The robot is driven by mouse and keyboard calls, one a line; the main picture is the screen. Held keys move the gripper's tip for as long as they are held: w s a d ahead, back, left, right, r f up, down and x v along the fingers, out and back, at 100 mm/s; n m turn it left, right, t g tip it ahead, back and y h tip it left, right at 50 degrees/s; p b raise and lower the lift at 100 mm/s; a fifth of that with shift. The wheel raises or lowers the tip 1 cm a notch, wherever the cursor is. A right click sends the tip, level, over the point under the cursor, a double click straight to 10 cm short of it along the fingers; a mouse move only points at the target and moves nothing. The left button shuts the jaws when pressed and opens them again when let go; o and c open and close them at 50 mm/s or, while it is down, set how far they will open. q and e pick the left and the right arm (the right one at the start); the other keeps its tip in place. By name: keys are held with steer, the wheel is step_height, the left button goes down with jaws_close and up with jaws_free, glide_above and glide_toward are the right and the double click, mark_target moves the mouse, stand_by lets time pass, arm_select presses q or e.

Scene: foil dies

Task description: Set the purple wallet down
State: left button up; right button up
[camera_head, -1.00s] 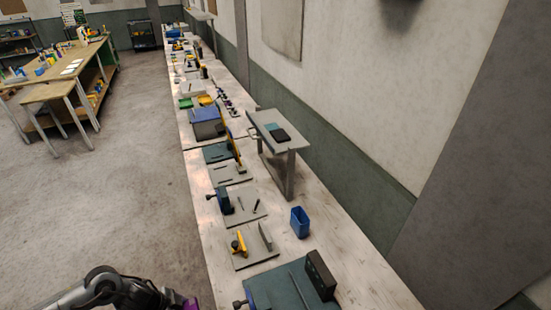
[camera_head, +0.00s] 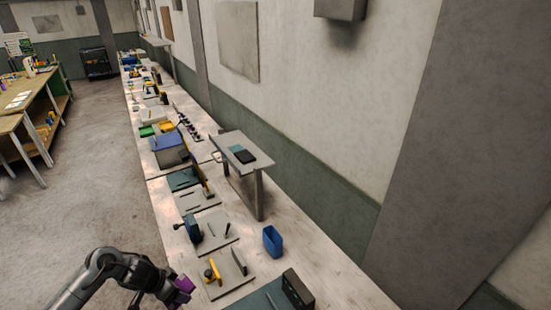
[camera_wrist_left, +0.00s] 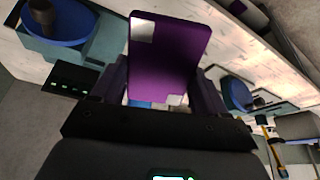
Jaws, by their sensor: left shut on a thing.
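The purple wallet (camera_head: 183,285) is at the lower left of the head view, beside the bench's near left edge. In the left wrist view the purple wallet (camera_wrist_left: 168,62) stands out between the fingers, a flat purple slab with pale patches at two corners. My left gripper (camera_head: 174,291) is shut on it; in the left wrist view the gripper (camera_wrist_left: 165,92) has one finger on each side of the wallet. The wallet's lower part is hidden by the gripper body. My right gripper is not in view.
The long pale bench (camera_head: 325,265) carries a blue bin (camera_head: 272,241), a grey board with a yellow-handled tool (camera_head: 212,271), a dark box (camera_head: 298,289) and a small raised stand (camera_head: 232,146). Bare bench top shows right of the blue bin. Open floor (camera_head: 75,215) lies left.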

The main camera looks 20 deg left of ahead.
arm_select(q)
steer(key=w+d+r+n, duration=0.1)
steer(key=w+d+r, duration=0.3)
steer(key=w+r, duration=0.95)
steer(key=w+d+r+n, duration=0.1)
steer(key=w+d+r, duration=0.2)
steer(key=w+r, duration=1.1)
steer(key=s+a+f+n+y, duration=0.25)
steer(key=a+f, duration=0.45)
steer(key=a, duration=0.4)
steer(key=s+a+f+n, duration=0.3)
steer(key=s+a+n, duration=0.1)
steer(key=s+a, duration=0.4)
steer(key=s+d+f+m, duration=0.1)
steer(key=s+d+f, duration=0.25)
steer(key=d, duration=0.45)
steer(key=s+d+f+m, duration=0.2)
steer(key=d+f, duration=0.2)
steer(key=d, duration=0.5)
steer(key=s+d+f+m, duration=0.15)
steer(key=d+f, duration=0.25)
steer(key=d, duration=0.4)
steer(key=s+d, duration=1.1)
steer(key=s, duration=0.1)
step_height(320, 180, up, 8)
steer(key=p, duration=0.8)
steer(key=shift+s+h+p, duration=0.15)
steer(key=shift+h+p, duration=0.2)
steer(key=shift+h, duration=0.1)
